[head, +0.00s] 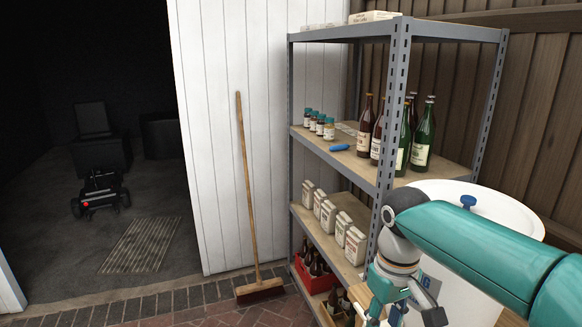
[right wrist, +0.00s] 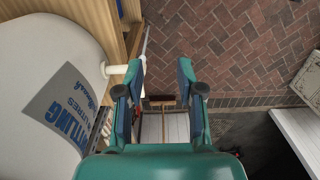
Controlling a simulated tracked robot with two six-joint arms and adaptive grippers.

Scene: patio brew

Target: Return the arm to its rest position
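My right arm comes in from the lower right in the head view, and its gripper (head: 405,308) hangs beside the front of a white bucket (head: 505,207). In the right wrist view my right gripper (right wrist: 162,75) has its fingers apart with nothing between them. The bucket (right wrist: 35,50) with a blue-lettered label fills the left of that view. A white spout (right wrist: 118,69) on the bucket ends close to the left finger; I cannot tell if they touch. My left gripper is not in view.
A metal shelf rack (head: 394,100) holds bottles (head: 422,137), small jars (head: 320,124), a blue item (head: 340,148), cartons (head: 343,228) and a red crate (head: 322,280). A broom (head: 247,180) leans on the white wall. Brick paving (right wrist: 230,45) in the wrist view is clear.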

